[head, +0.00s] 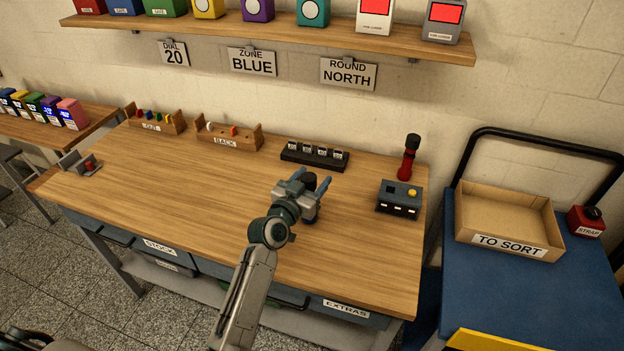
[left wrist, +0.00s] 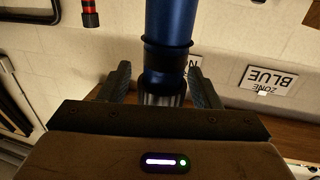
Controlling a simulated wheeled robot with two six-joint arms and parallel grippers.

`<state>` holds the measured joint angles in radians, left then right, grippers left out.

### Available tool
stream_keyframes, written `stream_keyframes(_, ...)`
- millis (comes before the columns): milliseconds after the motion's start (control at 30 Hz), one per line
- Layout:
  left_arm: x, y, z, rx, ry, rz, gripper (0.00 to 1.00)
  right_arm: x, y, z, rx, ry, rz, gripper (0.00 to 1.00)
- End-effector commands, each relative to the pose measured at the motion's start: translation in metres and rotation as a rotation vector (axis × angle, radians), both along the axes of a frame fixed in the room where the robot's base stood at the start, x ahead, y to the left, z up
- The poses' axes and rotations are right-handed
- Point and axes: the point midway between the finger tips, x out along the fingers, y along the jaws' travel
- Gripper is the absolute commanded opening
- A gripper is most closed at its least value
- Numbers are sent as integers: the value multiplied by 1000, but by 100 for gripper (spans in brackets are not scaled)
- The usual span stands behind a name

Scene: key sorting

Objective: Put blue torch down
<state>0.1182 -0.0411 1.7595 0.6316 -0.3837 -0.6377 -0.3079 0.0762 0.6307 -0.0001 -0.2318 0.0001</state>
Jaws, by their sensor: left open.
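The blue torch (left wrist: 170,30) is upright between the two fingers of my left gripper (head: 311,181). In the left wrist view its blue barrel, black ring and ribbed grey end sit between the open jaws (left wrist: 154,92), with a small gap showing at the sides. In the head view, the torch's dark top (head: 309,179) shows between the fingertips, and its lower part is mostly hidden by the gripper. It appears to stand on the wooden table (head: 220,200). My right gripper is not in view.
A black block with dials (head: 314,155) lies behind the gripper. The BACK rack (head: 228,138) is further left.

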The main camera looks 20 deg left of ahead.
Motion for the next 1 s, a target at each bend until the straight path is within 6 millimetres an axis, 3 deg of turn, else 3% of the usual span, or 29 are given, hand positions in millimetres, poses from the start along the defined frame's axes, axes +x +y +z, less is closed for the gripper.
stream_keyframes(167, -20, 5, -3, 1, 1, 0, 57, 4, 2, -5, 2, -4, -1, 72)
stream_keyframes(400, -71, 17, -3, 3, 1, 0, 57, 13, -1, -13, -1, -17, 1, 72)
stream_keyframes(600, -103, 24, -2, 2, 1, 0, 57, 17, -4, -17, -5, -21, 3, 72)
stream_keyframes(1000, -116, 27, 0, -1, -1, 0, 57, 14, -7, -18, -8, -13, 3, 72)
